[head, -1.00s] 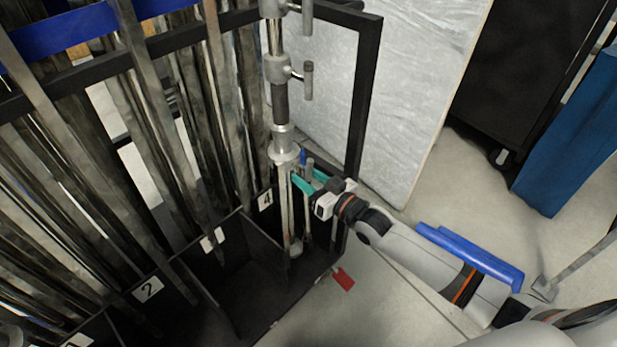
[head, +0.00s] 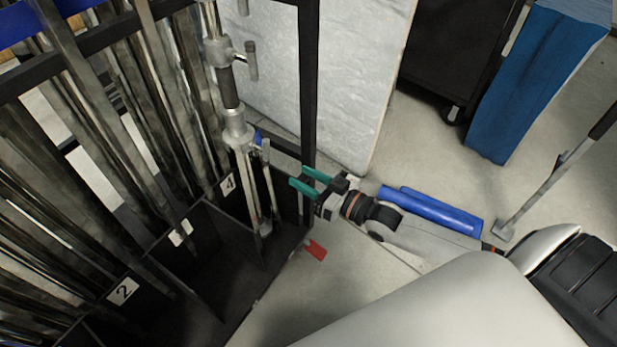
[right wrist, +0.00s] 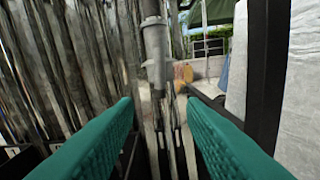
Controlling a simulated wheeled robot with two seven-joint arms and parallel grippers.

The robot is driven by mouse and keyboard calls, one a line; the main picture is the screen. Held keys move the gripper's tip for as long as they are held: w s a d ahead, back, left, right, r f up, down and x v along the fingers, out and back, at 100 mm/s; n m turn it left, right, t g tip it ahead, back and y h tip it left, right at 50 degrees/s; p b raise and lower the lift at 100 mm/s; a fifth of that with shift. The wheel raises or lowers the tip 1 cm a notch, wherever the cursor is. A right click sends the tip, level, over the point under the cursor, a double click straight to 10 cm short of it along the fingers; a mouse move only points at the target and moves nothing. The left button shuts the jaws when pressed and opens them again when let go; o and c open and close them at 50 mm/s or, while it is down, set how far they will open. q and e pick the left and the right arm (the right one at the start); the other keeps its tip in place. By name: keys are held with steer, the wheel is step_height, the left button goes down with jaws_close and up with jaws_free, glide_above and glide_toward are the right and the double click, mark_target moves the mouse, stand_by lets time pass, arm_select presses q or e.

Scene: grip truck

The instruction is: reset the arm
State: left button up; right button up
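My right gripper (head: 308,181) shows in the head view with green fingers, open and empty. It points left at the metal stand (head: 236,130), which stands upright in the corner compartment of the black rack, marked 4. The fingertips are a short way right of the stand and apart from it. In the right wrist view the two green fingers (right wrist: 165,125) are spread wide, with the stand's pole (right wrist: 155,50) ahead between them and its lower legs further down. My left gripper is in neither view.
The black rack (head: 308,90) holds several metal poles at left; its post rises just beyond my right gripper. A marbled white panel (head: 350,80), a blue block (head: 535,80) and a dark cart (head: 445,50) stand behind. A red piece (head: 316,250) lies on the floor.

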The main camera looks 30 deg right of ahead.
steer(key=shift+s+d, duration=0.15)
steer(key=shift+s, duration=0.1)
stand_by(0.3)
